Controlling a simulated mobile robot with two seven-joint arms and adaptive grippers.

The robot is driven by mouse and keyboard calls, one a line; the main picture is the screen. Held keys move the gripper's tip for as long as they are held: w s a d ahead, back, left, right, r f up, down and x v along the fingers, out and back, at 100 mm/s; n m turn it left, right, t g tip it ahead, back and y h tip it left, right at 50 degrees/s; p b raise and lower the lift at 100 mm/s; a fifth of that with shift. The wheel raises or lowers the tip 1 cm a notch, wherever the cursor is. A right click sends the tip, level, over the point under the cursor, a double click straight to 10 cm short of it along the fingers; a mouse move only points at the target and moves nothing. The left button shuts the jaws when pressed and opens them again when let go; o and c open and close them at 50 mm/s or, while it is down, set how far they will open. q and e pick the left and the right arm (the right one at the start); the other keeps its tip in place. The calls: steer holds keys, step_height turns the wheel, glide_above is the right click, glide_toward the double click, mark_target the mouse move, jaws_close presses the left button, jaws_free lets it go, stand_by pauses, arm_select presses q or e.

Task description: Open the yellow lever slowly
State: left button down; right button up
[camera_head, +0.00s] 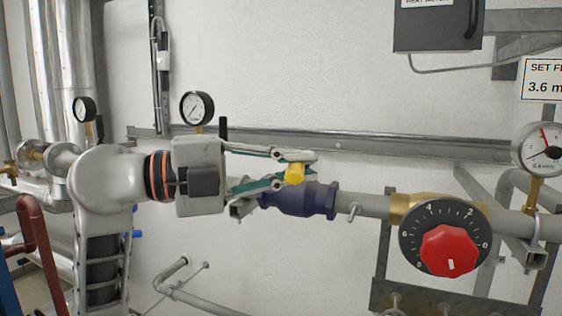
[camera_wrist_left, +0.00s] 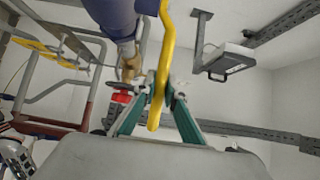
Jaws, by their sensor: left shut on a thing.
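The yellow lever (camera_head: 295,173) shows in the head view as a short end just above the blue valve body (camera_head: 305,199) on the grey horizontal pipe. My left gripper (camera_head: 299,168) reaches in from the left, its two green-padded fingers on either side of the lever. In the left wrist view, the yellow lever (camera_wrist_left: 168,42) runs down from the blue valve body (camera_wrist_left: 111,16) and passes between the fingertips of my left gripper (camera_wrist_left: 161,88). That gripper is shut on the lever. In the head view the fingers and hand hide part of the lever. My right gripper is in neither view.
Right of the valve, a dial with a red knob (camera_head: 449,250) sits on the pipe, with a pressure gauge (camera_head: 541,149) beyond. A grey rail (camera_head: 400,146) crosses the wall behind. A dark box (camera_head: 437,24) hangs at upper right. The wall above the lever is clear.

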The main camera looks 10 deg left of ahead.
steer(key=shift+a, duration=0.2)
arm_select(q)
steer(key=c, duration=2.1)
jaws_free()
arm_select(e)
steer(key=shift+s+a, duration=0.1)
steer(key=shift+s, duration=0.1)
arm_select(q)
steer(key=v, duration=1.2)
